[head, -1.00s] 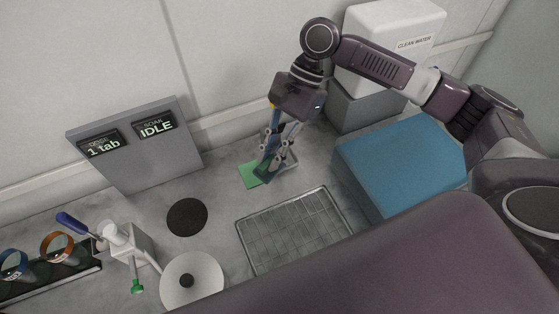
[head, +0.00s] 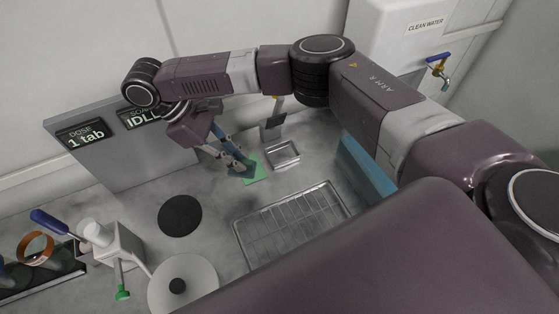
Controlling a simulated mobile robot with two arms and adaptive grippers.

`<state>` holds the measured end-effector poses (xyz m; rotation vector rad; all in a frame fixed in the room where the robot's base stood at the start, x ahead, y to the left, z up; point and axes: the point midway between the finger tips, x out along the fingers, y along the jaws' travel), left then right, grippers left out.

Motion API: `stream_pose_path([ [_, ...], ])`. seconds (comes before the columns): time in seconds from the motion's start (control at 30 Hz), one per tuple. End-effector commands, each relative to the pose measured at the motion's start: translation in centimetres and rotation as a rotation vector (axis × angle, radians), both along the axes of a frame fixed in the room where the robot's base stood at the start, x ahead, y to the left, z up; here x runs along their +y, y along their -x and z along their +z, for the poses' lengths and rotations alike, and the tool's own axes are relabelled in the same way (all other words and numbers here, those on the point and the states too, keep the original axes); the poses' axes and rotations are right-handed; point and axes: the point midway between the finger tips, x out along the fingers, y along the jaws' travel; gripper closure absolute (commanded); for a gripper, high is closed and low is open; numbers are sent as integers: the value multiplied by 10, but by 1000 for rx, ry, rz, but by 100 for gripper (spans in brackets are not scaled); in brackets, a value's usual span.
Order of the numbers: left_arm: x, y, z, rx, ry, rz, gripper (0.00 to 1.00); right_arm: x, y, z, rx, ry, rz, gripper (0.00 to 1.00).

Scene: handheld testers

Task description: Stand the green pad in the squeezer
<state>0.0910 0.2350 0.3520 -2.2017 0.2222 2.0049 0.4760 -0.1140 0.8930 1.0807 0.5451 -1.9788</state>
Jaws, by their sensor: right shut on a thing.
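A flat bright green pad (head: 257,169) shows on the grey counter, left of a small metal tray. Part of it is dark teal, shaded or covered by my right gripper (head: 238,168). This gripper points down and right at the pad, its jaws closed on it; its grey fingers and a blue strip beside them hide the contact. I cannot tell whether the pad is lifted. I cannot tell for sure which fixture is the squeezer. A pale boxy device (head: 121,246) with a blue-handled lever stands at the lower left. My left gripper is out of view.
The small metal tray (head: 283,153) sits before a dark fixture at the wall. A wire rack (head: 291,224), black disc (head: 180,215) and pale round lid (head: 183,287) lie in front. A grey display panel (head: 120,154) stands left. A blue block (head: 366,170) is right.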

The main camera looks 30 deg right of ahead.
Motion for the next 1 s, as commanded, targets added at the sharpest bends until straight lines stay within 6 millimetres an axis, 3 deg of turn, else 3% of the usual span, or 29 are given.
stream_pose_path([
  [0.03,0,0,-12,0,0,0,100,9,-6,-16,0,0,85,100],
  [0.2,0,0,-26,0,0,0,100,28,-28,-38,1,0,341,100],
  [0.4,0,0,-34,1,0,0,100,42,-44,-50,3,-2,527,100],
  [0.5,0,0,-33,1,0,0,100,40,-47,-50,4,-1,564,100],
  [0.63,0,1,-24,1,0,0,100,17,-47,-47,4,-1,572,100],
  [1.0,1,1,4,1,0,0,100,-84,-40,-46,4,-1,568,100],
])
